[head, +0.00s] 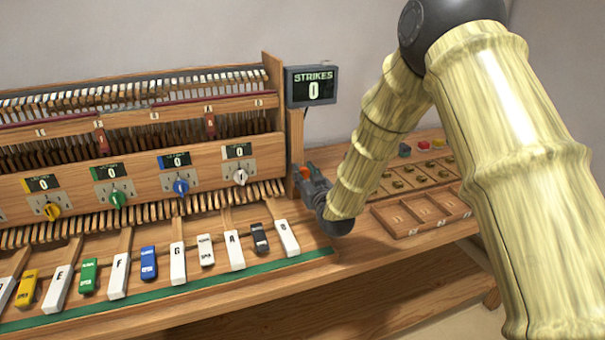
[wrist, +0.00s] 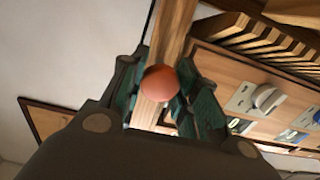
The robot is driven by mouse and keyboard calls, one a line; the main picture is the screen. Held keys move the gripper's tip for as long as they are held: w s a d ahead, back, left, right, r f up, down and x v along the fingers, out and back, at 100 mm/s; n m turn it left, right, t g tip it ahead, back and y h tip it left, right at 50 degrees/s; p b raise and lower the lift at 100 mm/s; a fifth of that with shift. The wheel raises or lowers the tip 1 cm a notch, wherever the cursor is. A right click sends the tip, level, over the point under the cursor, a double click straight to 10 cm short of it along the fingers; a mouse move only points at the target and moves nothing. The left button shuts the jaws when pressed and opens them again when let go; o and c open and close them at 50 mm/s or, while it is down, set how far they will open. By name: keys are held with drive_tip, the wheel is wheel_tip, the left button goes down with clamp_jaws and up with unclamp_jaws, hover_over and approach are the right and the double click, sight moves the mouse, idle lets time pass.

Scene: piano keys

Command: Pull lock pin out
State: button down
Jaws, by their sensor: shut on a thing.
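The lock pin shows as a round orange-red knob (wrist: 160,83) between my fingers in the wrist view. It also shows as a small orange spot (head: 304,172) at the right end of the piano action in the head view. My gripper (head: 302,180) is shut on this knob, beside the wooden post under the strikes display. In the wrist view my gripper's green-padded fingers (wrist: 160,92) stand on both sides of the knob. The pin's shaft is hidden, so I cannot tell how deep it sits.
A strikes display (head: 312,87) reading 0 stands above my gripper. Lettered keys (head: 235,250) lie in front on the left. A wooden compartment tray (head: 420,213) and a board of small parts (head: 415,175) are on the right. My arm covers part of the right side.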

drive_tip(key=shift+f, duration=0.1)
drive_tip(key=c, duration=1.4)
unclamp_jaws()
drive_tip(key=shift+d, duration=0.1)
drive_tip(key=o, duration=0.4)
drive_tip(key=shift+s, duration=0.15)
drive_tip(key=shift+c, duration=0.2)
drive_tip(key=v, duration=1.2)
